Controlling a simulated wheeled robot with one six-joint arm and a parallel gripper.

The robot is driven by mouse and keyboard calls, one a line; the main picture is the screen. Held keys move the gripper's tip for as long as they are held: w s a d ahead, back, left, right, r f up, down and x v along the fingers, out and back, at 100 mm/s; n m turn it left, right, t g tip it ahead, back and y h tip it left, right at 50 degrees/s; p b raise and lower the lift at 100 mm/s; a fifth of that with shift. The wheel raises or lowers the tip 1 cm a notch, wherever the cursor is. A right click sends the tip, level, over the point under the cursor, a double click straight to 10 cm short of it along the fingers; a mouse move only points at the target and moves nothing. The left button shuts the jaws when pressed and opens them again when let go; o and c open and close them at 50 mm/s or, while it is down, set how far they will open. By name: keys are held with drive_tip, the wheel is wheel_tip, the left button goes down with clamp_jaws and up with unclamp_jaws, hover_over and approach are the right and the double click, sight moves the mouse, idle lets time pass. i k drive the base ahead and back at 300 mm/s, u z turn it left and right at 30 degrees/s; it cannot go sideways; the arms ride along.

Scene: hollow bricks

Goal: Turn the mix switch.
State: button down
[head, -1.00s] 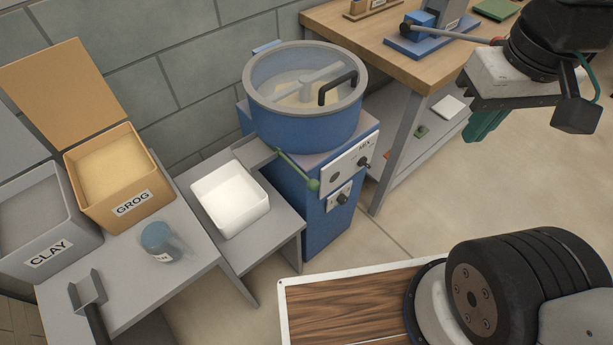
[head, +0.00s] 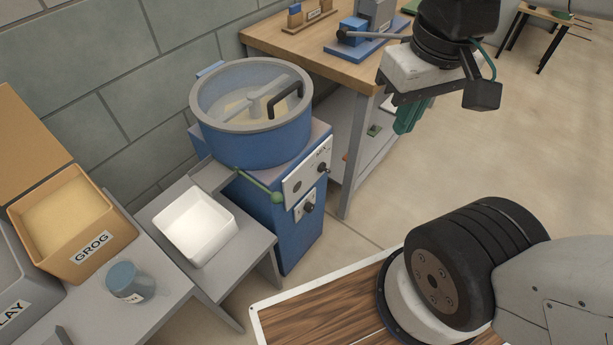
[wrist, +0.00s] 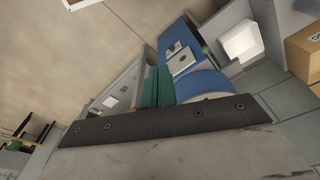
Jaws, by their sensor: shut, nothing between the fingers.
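The blue mixer (head: 258,130) stands against the wall with a clear lid on its drum. A pale upper panel (head: 296,182) on its front, with a label that looks like MIX, carries a dark knob (head: 320,168). A lower panel carries a second dark knob (head: 309,207). My gripper (head: 406,127), with green fingers, hangs in the air to the right of the mixer, pointing down, apart from the knobs. It is shut and empty. In the wrist view the green fingers (wrist: 156,72) show beside the mixer's blue body (wrist: 180,42); small panel details are hard to read there.
A green-knobbed lever (head: 277,196) sticks out at the mixer's front left. A white tub (head: 195,228) stands on a low grey stand. A wooden workbench (head: 352,75) is behind my gripper. A grog bin (head: 92,240) and blue jar (head: 124,280) are left. Floor at right is open.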

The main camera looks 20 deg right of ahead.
sight(322, 167)
drive_tip(key=k, duration=0.5)
drive_tip(key=u, duration=1.6)
drive_tip(key=i, duration=0.95)
drive_tip(key=z, duration=1.9)
